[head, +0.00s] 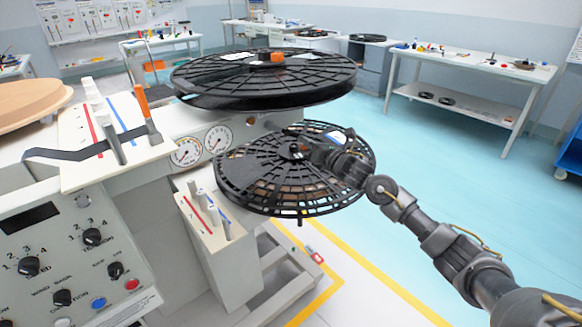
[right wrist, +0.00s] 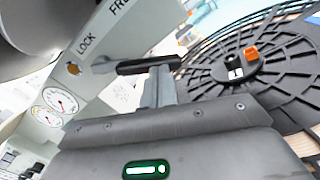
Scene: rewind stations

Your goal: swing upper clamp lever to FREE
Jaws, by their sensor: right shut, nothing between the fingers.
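The clamp lever (right wrist: 148,66) shows in the right wrist view as a black bar with a grey end, in front of a pale plate (right wrist: 125,40) lettered LOCK and FREE. I cannot tell which word the lever points to. My right gripper (head: 312,152) is over the lower black reel in the head view. In the right wrist view its shut grey fingers (right wrist: 160,88) reach up to the bar and overlap it; nothing is between them, and I cannot tell whether they touch it. My left gripper is not in view.
The upper black reel (head: 290,88) overhangs the lower reel (head: 260,186). Two gauges (head: 203,144) are on the machine to their left. A control panel (head: 70,262) stands at front left. Blue floor (head: 450,170) is clear at the right.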

